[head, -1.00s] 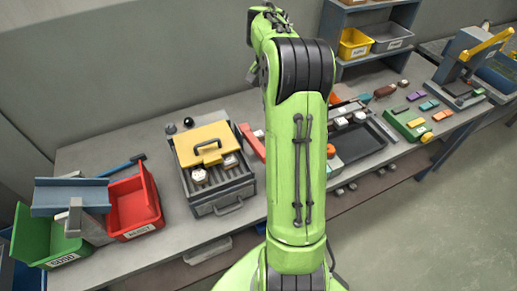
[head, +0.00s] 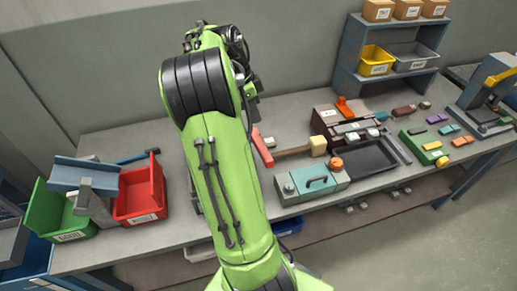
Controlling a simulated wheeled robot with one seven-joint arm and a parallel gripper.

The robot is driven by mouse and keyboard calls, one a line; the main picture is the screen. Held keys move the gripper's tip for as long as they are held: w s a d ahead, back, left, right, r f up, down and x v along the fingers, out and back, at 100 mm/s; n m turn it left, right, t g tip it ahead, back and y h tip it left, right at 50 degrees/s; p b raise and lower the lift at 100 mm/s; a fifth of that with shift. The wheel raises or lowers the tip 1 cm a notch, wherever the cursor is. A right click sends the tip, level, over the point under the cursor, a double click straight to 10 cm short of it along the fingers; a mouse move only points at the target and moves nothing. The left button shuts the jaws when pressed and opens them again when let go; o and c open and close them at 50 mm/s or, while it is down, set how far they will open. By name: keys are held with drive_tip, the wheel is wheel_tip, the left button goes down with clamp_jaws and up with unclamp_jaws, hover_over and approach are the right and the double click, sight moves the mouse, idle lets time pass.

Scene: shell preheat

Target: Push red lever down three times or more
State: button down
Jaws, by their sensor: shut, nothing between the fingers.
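The red lever (head: 262,148) shows just to the right of my green arm (head: 222,165), slanting down to the right. The grey box with the yellow lid beside the lever is almost wholly hidden behind my arm. My gripper and its fingertips do not show; the wrist end is behind the upper part of my arm. I cannot tell whether the gripper touches the lever.
A wooden mallet (head: 292,152) lies right of the lever, with a teal-lidded box (head: 314,184) in front. A black tray (head: 362,157) is farther right. A red bin (head: 140,196) and a green bin (head: 62,212) stand at the left.

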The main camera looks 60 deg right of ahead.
sight(268, 156)
drive_tip(key=x, duration=0.4)
drive_tip(key=a+b+x, duration=0.1)
drive_tip(key=x, duration=0.8)
drive_tip(key=shift+w+a+f+b, duration=0.1)
drive_tip(key=shift+a+f+b, duration=0.05)
drive_tip(key=shift+f+b, duration=0.3)
drive_tip(key=shift+f, duration=0.15)
